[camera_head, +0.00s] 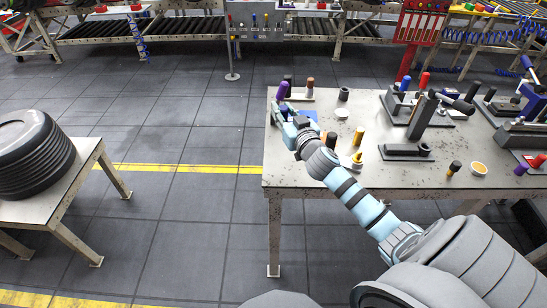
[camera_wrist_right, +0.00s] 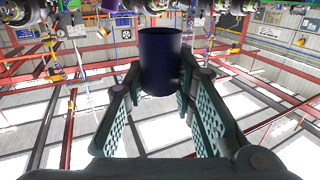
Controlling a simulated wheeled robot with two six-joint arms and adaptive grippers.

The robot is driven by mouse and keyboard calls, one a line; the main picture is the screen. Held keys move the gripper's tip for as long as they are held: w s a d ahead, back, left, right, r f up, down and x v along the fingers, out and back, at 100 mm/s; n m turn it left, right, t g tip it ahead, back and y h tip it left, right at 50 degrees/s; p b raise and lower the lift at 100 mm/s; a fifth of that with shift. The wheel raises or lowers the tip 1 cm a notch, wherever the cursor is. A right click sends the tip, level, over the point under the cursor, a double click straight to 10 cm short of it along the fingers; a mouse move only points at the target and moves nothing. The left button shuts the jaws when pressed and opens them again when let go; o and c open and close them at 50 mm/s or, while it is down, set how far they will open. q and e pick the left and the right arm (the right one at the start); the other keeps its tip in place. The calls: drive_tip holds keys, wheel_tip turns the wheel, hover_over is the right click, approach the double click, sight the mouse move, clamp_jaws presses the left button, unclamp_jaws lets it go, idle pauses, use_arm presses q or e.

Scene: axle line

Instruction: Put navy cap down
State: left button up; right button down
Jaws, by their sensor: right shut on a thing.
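The navy cap (camera_wrist_right: 160,62), a dark blue cylinder, sits between the two fingers of my right gripper (camera_wrist_right: 160,85) in the right wrist view. The fingers are shut on it from both sides. In the head view my right gripper (camera_head: 280,112) is at the left edge of the grey worktable (camera_head: 315,173). The cap is small and mostly hidden by the fingers there, so I cannot tell its height above the table. My left gripper is not in view.
A purple piece (camera_head: 282,90) and a brown-topped piece (camera_head: 310,83) stand just beyond the gripper. A blue flat piece (camera_head: 309,114) lies beside it. Yellow pieces (camera_head: 358,136) and a black lever fixture (camera_head: 422,115) are to the right. A tire stack (camera_head: 35,155) sits on the left table.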

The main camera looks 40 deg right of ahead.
drive_tip(key=b, duration=0.3)
hover_over(283, 168)
wheel_tip(283, 168, down, 6)
drive_tip(key=f+b, duration=0.3)
drive_tip(key=f, duration=0.2)
drive_tip(key=s+f+b, duration=0.1)
drive_tip(key=f+b, duration=0.1)
drive_tip(key=f, duration=0.1)
drive_tip(key=shift+b, duration=0.3)
drive_tip(key=f+b, duration=0.1)
drive_tip(key=f, duration=0.1)
drive_tip(key=f+b, duration=0.1)
drive_tip(key=w+f+b, duration=0.1)
drive_tip(key=f+b, duration=0.1)
drive_tip(key=shift+f, duration=0.3)
drive_tip(key=shift+s+r, duration=0.25)
drive_tip(key=shift+r, duration=0.1)
drive_tip(key=shift+f, duration=0.15)
drive_tip(key=c, duration=1.4)
unclamp_jaws()
drive_tip(key=shift+w, duration=0.1)
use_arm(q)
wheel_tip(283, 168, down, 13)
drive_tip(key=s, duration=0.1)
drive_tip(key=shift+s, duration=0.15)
use_arm(e)
drive_tip(key=shift+o, duration=0.3)
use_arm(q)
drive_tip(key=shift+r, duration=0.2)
